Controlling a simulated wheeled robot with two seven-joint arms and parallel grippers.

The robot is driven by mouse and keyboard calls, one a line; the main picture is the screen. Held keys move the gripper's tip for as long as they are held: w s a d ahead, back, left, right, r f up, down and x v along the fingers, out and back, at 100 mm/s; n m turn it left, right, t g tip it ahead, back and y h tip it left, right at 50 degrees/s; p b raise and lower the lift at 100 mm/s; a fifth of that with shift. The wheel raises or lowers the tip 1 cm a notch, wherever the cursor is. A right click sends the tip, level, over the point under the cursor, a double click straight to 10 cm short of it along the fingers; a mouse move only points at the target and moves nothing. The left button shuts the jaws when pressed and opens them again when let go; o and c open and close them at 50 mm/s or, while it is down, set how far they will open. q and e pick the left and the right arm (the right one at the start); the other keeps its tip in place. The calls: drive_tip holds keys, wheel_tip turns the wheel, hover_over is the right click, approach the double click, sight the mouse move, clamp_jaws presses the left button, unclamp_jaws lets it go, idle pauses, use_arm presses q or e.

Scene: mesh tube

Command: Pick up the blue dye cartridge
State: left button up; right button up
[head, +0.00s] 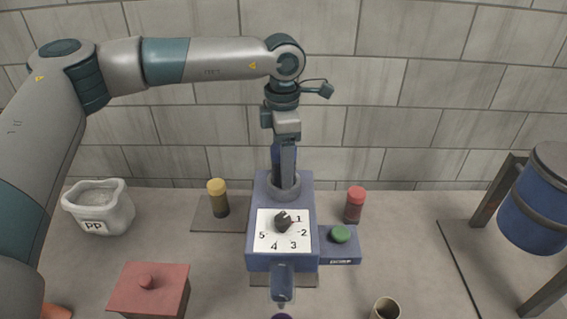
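My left gripper (285,160) points straight down over the grey round socket (283,190) on top of a blue machine (309,192). A narrow dark blue shape (276,156) shows beside its finger; it may be the blue dye cartridge, but I cannot tell it from a part of the gripper. The finger hides the inside of the socket, and I cannot tell whether the gripper is open or shut. A yellow-capped cartridge (218,197) stands left of the machine and a red-capped one (355,204) stands right of it. My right gripper is not in view.
The machine's front has a numbered dial (283,222) and a spout (282,282). A green button (340,233) sits to its right. A white PP tub (98,206), a red lidded box (149,290), a cup (386,309) and a blue drum (537,205) stand around. A block wall is behind.

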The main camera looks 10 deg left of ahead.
use_arm(q)
drive_tip(key=shift+f, duration=0.85)
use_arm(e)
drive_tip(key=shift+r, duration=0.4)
use_arm(q)
drive_tip(key=shift+c, duration=0.2)
drive_tip(key=c, duration=1.2)
drive_tip(key=shift+r, duration=0.2)
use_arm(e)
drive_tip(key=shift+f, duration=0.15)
